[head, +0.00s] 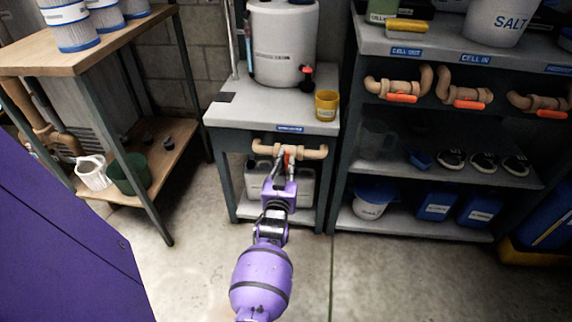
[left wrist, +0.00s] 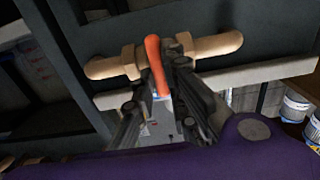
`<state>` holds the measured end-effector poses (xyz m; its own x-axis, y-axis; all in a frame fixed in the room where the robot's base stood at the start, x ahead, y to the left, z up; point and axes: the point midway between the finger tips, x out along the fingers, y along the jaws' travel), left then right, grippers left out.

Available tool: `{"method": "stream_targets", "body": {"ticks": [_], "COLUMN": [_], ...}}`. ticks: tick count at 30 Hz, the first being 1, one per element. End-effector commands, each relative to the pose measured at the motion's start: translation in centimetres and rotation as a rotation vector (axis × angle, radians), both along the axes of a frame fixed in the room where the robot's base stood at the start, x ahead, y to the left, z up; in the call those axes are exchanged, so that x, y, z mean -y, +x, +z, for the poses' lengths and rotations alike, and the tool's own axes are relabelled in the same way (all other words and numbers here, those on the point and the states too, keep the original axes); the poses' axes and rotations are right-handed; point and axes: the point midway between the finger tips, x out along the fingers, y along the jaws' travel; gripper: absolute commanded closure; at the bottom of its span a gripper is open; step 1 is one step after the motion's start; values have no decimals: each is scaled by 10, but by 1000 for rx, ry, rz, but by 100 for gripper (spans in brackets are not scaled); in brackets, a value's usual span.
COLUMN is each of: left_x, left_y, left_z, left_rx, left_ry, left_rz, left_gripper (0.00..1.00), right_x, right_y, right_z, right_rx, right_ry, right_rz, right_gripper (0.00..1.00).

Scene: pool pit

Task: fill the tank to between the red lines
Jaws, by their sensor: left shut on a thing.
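The white tank (head: 283,45) stands on a small grey bench (head: 235,108). An upright tube (head: 248,45) with some blue and red stands at its left; any level or red lines are too small to read. Below the bench top, a tan pipe (head: 312,153) carries a valve with an orange-red lever (head: 290,152). My left gripper (head: 285,166) is at this valve, shut on the lever. In the left wrist view, the lever (left wrist: 155,62) lies across the pipe (left wrist: 215,46), its end between my fingers (left wrist: 163,90). My right gripper is out of view.
A yellow cup (head: 326,105) sits at the bench's right corner. A shelf rack (head: 440,48) on the right has more pipes with orange levers (head: 466,105). A wooden table (head: 95,52) with filter cartridges (head: 70,25) is at left. The concrete floor (head: 190,270) is clear.

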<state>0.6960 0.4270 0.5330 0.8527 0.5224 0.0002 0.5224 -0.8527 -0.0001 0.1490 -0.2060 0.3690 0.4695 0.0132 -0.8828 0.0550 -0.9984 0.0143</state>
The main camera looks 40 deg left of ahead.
Motion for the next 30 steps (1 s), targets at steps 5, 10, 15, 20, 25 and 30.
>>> {"method": "stream_targets", "body": {"ticks": [5,10,15,20,25,30], "left_x": [0,-2,-2,-2,-2,-2], "left_y": [0,-1,-2,-2,-2,-2], "left_z": [1,2,-1,-1,-1,-1], "left_rx": [26,114,147,145,145,145], "left_ry": [-44,-188,-242,-241,-239,-239], "left_rz": [-1,-1,1,1,1,1], "left_gripper": [100,100,100,100,72,69], "right_x": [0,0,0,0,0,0], "right_y": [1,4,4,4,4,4], "right_z": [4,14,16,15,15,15], "right_rx": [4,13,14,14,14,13], "right_ry": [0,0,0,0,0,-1], "right_rz": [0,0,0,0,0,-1], "right_gripper": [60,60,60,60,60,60]}}
